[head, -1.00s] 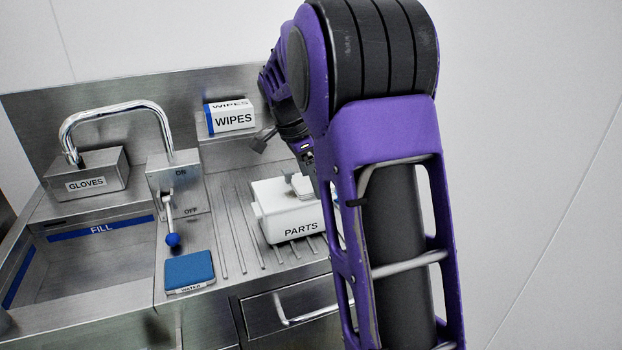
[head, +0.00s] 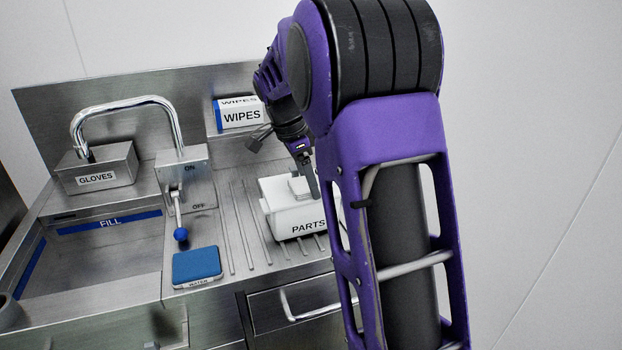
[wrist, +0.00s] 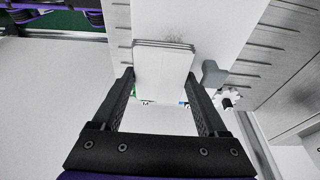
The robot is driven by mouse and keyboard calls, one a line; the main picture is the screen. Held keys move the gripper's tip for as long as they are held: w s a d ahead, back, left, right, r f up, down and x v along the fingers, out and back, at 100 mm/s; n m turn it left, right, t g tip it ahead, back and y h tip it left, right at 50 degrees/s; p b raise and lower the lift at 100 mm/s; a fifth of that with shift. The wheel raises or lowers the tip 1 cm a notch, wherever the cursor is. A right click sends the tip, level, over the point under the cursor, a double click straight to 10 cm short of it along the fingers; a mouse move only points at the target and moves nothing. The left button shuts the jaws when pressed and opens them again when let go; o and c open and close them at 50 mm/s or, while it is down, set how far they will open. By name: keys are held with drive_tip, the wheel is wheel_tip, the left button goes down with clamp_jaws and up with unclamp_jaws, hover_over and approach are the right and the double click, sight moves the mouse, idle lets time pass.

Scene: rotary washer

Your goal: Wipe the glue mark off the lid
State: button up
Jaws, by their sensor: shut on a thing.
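The white box marked PARTS (head: 290,222) stands on the ribbed drainboard with its pale lid on top. My gripper (wrist: 160,78) is shut on a white layered wipe pad (wrist: 163,88), with one dark finger on each side. In the head view the pad (head: 299,187) is at the lid, and my arm hides the box's right side. In the wrist view the lid (wrist: 190,18) spreads beyond the pad. A faint grey speckled smear (wrist: 174,38) lies on it just past the pad's far edge. I cannot tell whether the pad presses on the lid.
A WIPES box (head: 240,114) sits on the back ledge. To the left are a sink with a tap (head: 125,104), a GLOVES box (head: 96,178), an ON/OFF lever (head: 180,234) and a blue pad marked WATER (head: 197,265). Ribbed drainboard (head: 238,225) is clear left of the PARTS box.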

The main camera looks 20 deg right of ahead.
sight(290, 196)
drive_tip(key=shift+a, duration=0.1)
drive_tip(key=shift+a+f, duration=0.2)
drive_tip(key=shift+a, duration=1.05)
drive_tip(key=shift+a, duration=1.4)
drive_tip(key=shift+d+r, duration=0.1)
drive_tip(key=shift+d, duration=0.05)
drive_tip(key=shift+d, duration=1.3)
drive_tip(key=shift+r, duration=0.1)
drive_tip(key=shift+d, duration=0.15)
drive_tip(key=shift+d+f, duration=0.2)
drive_tip(key=shift+d, duration=1)
